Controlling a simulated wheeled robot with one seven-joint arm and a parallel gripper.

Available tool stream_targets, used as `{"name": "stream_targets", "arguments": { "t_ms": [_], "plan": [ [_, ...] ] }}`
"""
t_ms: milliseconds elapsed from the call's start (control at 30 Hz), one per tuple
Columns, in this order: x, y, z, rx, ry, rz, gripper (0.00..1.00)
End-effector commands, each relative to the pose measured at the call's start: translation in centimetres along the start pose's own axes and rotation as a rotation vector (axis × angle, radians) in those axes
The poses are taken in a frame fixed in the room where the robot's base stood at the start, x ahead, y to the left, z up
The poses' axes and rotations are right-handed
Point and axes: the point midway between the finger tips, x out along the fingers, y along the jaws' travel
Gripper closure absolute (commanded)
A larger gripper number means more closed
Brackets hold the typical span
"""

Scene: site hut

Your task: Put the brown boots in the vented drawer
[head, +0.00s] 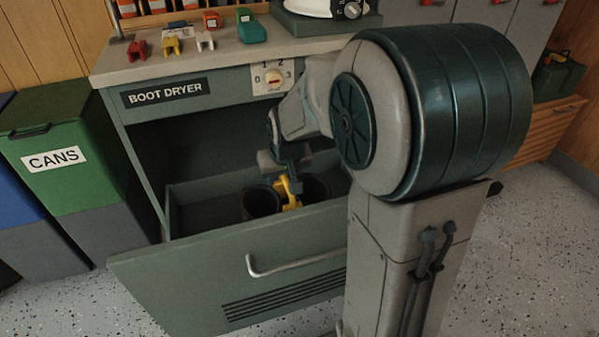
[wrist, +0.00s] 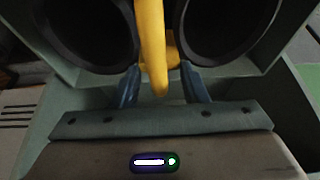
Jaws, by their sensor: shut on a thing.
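The vented drawer (head: 200,275) under the BOOT DRYER sign is pulled open, with dark slots low on its front. Inside stands a pair of dark boots, side by side, with open tops up; one boot top (head: 262,203) is left of the other (head: 316,189). Their colour looks near black in this light, so I cannot tell if it is brown. A yellow clip (head: 287,190) sits between them. My gripper (head: 287,172) reaches down into the drawer, shut on the clip. The wrist view shows the clip (wrist: 152,45) between both boot tops. The boots' lower parts are hidden.
The dryer counter (head: 130,68) carries red, yellow and white clips and other small things. A green CANS bin (head: 60,150) stands left of the drawer. A wooden drawer unit (head: 545,130) is at the right. Speckled floor is clear at the right.

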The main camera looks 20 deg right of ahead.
Motion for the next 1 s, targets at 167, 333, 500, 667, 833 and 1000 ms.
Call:
{"name": "stream_targets", "arguments": {
  "t_ms": [167,333,500,667,833,1000],
  "plan": [
    [0.5,-0.7,-0.3,0.000,0.006,0.000,1.00],
    [2.1,-0.7,0.4,0.001,0.004,0.000,1.00],
    [4.0,-0.7,1.2,0.001,0.006,0.000,1.00],
    [4.0,-0.7,1.2,0.001,0.007,0.000,1.00],
    [4.1,-0.6,1.2,0.001,0.006,0.000,1.00],
    [4.4,-0.7,1.5,0.001,0.001,0.000,0.41]
  ]
}}
